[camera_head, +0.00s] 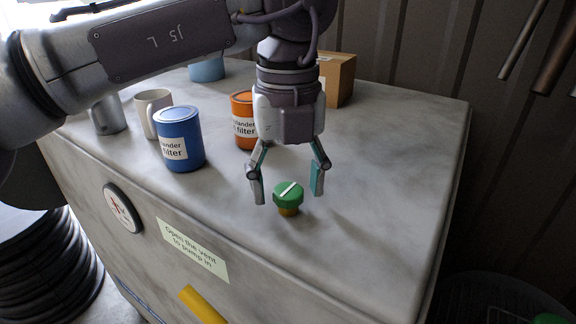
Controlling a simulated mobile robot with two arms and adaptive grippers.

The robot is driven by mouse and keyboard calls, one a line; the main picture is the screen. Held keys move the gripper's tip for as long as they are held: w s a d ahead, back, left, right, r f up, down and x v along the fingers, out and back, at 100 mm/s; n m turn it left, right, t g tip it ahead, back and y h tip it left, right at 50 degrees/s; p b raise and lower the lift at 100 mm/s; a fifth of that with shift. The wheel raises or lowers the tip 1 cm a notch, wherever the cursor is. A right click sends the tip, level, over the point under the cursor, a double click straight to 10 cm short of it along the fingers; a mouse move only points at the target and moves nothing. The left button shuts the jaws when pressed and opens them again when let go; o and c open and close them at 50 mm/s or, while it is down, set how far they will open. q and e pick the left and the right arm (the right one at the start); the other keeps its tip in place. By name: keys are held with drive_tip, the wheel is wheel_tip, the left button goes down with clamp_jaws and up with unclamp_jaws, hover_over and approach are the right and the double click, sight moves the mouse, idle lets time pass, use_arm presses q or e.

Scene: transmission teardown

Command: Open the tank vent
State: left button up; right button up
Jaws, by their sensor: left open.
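The tank vent is a small green cap (288,193) with a white line across its top, on a brass-coloured neck (288,211) that stands up from the tank top (370,190). My left gripper (289,191) points down over the vent. It is open, with one teal-padded finger to the left of the cap and one to the right. I see gaps between the fingers and the cap, so it holds nothing. I cannot tell exactly how far the fingertips reach down beside the cap. My right gripper is not in view.
A blue filter can (180,138), an orange filter can (244,120), a white mug (153,112) and a cardboard box (338,79) stand behind the vent. A label (192,250) reading "Open the vent to pump in" is on the tank's front. The top right of the vent is clear.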

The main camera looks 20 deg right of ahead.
sight(288, 190)
use_arm(q)
wheel_tip(288, 190, up, 12)
idle(0.4)
idle(0.4)
